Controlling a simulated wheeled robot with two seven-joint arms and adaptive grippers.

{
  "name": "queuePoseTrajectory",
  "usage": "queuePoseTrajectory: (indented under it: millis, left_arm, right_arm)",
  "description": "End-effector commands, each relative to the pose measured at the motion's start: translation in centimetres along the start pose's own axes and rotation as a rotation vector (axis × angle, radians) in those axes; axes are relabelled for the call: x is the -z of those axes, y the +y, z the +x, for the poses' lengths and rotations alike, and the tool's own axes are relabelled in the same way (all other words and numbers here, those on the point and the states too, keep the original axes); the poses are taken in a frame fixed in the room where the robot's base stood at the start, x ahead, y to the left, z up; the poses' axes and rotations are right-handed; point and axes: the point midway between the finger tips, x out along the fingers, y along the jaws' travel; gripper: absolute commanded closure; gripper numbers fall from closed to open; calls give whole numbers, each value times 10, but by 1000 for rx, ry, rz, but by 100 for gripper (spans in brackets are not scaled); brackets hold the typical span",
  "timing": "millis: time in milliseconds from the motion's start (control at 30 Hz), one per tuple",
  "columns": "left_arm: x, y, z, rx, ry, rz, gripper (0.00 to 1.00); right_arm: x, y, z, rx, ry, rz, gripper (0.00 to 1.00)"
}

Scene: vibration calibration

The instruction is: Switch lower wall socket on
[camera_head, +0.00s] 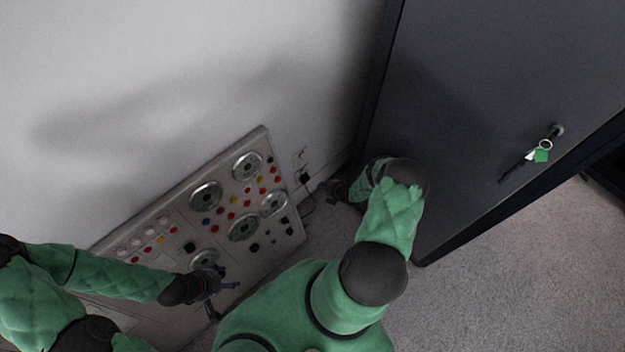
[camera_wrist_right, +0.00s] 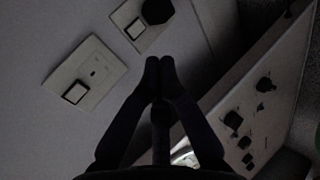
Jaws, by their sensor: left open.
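Two sockets sit on the wall. The lower wall socket (camera_head: 304,178) has a black plug in it; its plate (camera_wrist_right: 146,36) shows at the top of the right wrist view, with a square white switch beside the plug. The upper wall socket (camera_head: 301,156) has no plug and shows as the left plate (camera_wrist_right: 96,65) in the wrist view. My right gripper (camera_head: 324,189) is just right of the lower socket. In the wrist view its fingertips (camera_wrist_right: 160,63) are together and empty, appearing just below the lower plate; contact is not visible. My left gripper (camera_head: 226,284) is open by the panel.
A control panel (camera_head: 172,222) with round gauges and coloured buttons leans by the wall, left of the sockets. A tall dark cabinet (camera_head: 470,110) with a key in its door stands close to the right of my right arm. Carpet (camera_head: 520,262) is clear at the lower right.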

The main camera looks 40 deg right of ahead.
Motion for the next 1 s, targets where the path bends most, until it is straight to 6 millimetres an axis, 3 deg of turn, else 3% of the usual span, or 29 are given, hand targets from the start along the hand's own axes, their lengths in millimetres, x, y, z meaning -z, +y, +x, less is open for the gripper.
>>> queuePoseTrajectory:
  millis: [600, 800, 1000]
  left_arm:
    - [2, -19, 52, 0, -1, 0, 37]
    - [2, -21, 60, 0, 0, 0, 37]
    - [2, -22, 62, 0, 0, 0, 37]
  right_arm:
    - [1, 4, 105, -2, 1, 0, 100]
    - [1, 18, 122, 0, 1, 3, 100]
    - [0, 24, 127, 0, 0, 4, 100]
